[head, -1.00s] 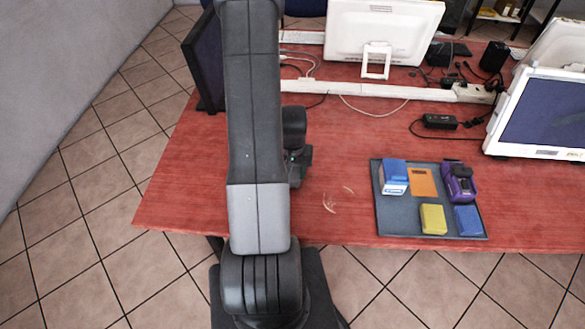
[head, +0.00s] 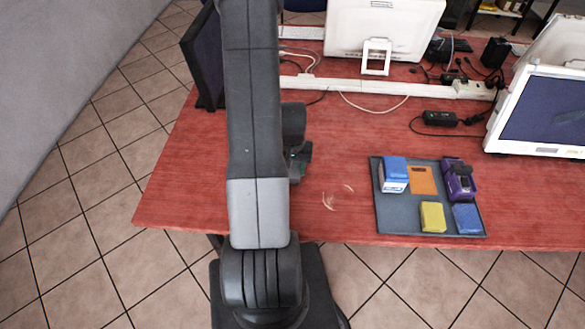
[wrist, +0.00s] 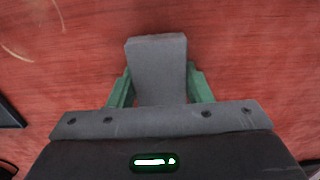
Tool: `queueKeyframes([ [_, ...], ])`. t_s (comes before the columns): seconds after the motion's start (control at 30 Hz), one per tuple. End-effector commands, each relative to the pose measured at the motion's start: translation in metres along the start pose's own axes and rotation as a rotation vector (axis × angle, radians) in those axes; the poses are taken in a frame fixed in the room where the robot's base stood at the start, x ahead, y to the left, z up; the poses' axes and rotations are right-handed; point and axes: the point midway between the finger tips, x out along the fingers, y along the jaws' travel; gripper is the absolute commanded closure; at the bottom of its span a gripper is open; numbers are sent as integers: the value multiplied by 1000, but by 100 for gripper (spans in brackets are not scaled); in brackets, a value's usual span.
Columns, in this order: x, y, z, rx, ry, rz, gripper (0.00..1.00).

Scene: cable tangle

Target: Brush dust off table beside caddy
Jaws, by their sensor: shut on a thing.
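Dust shows as a few thin, pale curled bits (head: 328,201) on the red table, left of the caddy. Pale strands also show at the upper left of the wrist view (wrist: 59,15). The caddy (head: 385,222) is a flat dark grey tray near the table's front edge. My gripper (wrist: 160,88) has green fingers shut on a grey block-like tool (wrist: 157,62), which points away over the table. No bristles show, and I cannot tell whether the tool touches the table.
On the caddy are a blue-and-white box (head: 394,176), an orange flat piece (head: 422,180), a purple device (head: 459,180), a yellow block (head: 432,217) and a blue block (head: 467,218). A black adapter (head: 440,118), cables and monitors (head: 540,112) stand behind. The table around the dust is clear.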

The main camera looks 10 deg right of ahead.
Motion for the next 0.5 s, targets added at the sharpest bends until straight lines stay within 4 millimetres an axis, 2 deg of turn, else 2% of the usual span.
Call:
queueKeyframes([
  [0.07,3,0,0,-1,0,0,73],
  [0.13,-6,0,0,-1,0,0,73],
  [0.2,-24,-1,-1,-1,4,-1,73],
  [0.5,-49,-1,-2,-3,1,0,73],
])
